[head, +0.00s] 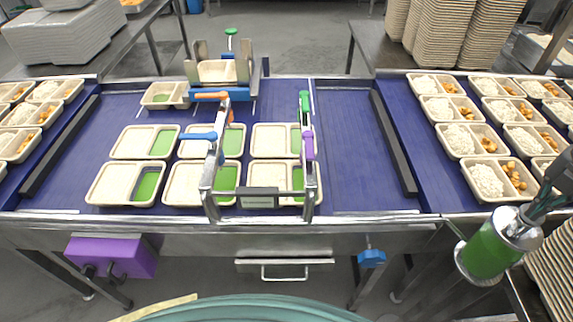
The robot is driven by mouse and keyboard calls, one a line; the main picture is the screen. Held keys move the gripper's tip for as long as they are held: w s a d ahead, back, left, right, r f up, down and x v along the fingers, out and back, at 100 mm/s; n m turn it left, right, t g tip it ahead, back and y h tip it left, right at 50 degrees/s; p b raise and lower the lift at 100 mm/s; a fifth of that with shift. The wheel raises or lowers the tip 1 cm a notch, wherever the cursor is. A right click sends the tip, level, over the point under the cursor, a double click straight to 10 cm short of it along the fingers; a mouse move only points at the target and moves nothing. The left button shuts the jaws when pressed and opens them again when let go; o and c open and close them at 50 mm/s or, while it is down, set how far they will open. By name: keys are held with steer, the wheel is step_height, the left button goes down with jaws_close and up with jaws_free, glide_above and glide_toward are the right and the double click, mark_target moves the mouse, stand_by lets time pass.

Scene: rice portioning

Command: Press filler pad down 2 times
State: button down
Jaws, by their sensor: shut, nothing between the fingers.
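The filler (254,72) stands across the back of the blue belt, with a cream tray under it. A small green pad (231,31) on a thin upright stem rises at its top; this looks like the filler pad, and it appears raised. My gripper (565,172) is at the far right edge of the head view, over the right-hand trays, far from the pad.
Empty trays with green inserts (147,183) stand on the belt (340,150). A metal frame (210,180) with coloured handles spans them. Filled rice trays (487,181) line the right side, others the left. A purple box (112,256) and blue knob (371,258) hang in front.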

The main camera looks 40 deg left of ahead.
steer(key=shift+r+p, duration=1.65)
steer(key=shift+r, duration=0.3)
step_height(320, 180, up, 6)
steer(key=p, duration=0.5)
steer(key=shift+p, duration=0.3)
